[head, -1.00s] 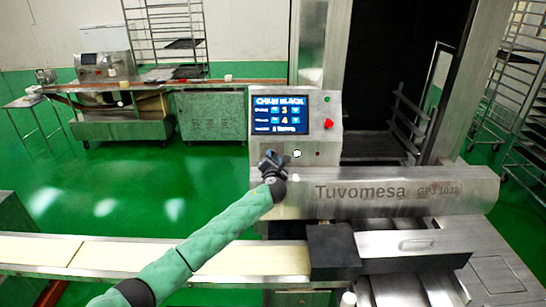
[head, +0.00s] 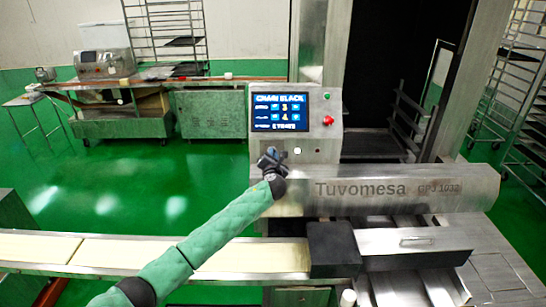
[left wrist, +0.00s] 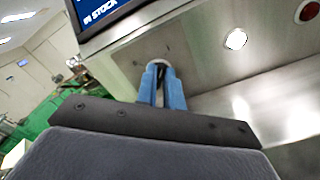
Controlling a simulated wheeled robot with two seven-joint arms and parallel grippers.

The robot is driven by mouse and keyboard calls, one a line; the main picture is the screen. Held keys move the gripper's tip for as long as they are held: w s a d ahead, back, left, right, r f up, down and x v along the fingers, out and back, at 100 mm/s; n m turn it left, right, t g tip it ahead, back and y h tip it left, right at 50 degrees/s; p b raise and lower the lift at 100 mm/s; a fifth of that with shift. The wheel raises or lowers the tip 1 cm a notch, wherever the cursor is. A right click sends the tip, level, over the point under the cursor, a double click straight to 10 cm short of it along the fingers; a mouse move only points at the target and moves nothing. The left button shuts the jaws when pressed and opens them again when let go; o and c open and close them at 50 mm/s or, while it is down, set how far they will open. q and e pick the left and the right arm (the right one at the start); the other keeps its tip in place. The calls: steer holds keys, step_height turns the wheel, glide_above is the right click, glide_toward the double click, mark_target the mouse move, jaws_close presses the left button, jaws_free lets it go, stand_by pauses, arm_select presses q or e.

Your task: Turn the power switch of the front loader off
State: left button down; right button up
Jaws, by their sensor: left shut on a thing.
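The front loader's control box (head: 322,150) stands on the steel machine marked Tuvomesa and carries a lit blue screen (head: 280,112). My left gripper (head: 268,157) is at the lower left of the box face, below the screen. In the left wrist view its two blue fingers (left wrist: 162,80) point at the panel and are closed on the power switch (left wrist: 158,62), which is a small dark part between their tips. The fingers mostly hide the switch, so I cannot tell its turned position. My right gripper is not in view.
A red button (head: 328,120) and a white round button (head: 297,151) sit to the right on the panel; the white one also shows in the left wrist view (left wrist: 236,39). A conveyor (head: 120,252) runs below my left arm. Racks stand at the right.

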arm_select(q)
steer(key=n+b, duration=0.1)
steer(key=n, duration=0.2)
steer(key=shift+f, duration=0.1)
steer(key=n+b, duration=0.1)
steer(key=n, duration=0.2)
steer(key=n+b, duration=0.2)
steer(key=shift+a+n, duration=0.2)
steer(key=shift+n, duration=0.2)
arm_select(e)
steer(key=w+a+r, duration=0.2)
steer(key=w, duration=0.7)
arm_select(q)
steer(key=n+b, duration=0.3)
steer(key=n, duration=0.3)
steer(key=shift+a, duration=0.15)
steer(key=shift+n+b, duration=0.6)
steer(key=shift+n, duration=0.4)
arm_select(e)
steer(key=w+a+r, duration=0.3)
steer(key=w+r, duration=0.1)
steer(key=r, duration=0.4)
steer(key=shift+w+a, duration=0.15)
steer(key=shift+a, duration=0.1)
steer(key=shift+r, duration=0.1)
arm_select(q)
steer(key=c, duration=1.5)
jaws_free()
steer(key=shift+a, duration=0.1)
